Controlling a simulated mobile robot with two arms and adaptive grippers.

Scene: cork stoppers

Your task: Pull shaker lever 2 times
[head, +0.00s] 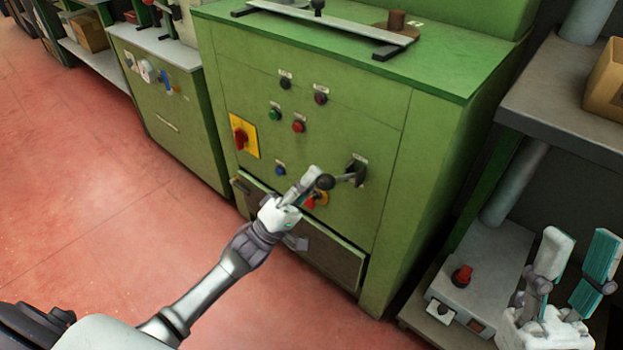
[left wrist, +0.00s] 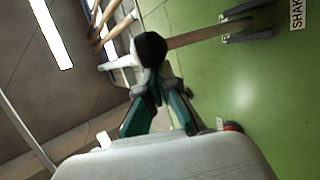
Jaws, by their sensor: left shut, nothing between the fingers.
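The shaker lever has a dark ball knob (head: 325,181) on an arm that runs right to a dark bracket (head: 356,171) on the green machine's front. In the left wrist view the black knob (left wrist: 151,48), its brown bar (left wrist: 200,34) and part of a "SHAK" label (left wrist: 297,14) show. My left gripper (head: 312,178) is shut and empty, its fingertips right at the knob. I cannot tell whether they touch it. My right gripper (head: 578,255) is open and empty at the lower right, far from the lever.
The green machine (head: 330,120) carries several buttons, a red switch on a yellow plate (head: 243,135) and another red knob (head: 310,201) just below the lever. A grey bench (head: 550,100) with a cardboard box stands at the right. The red floor (head: 90,190) is clear at the left.

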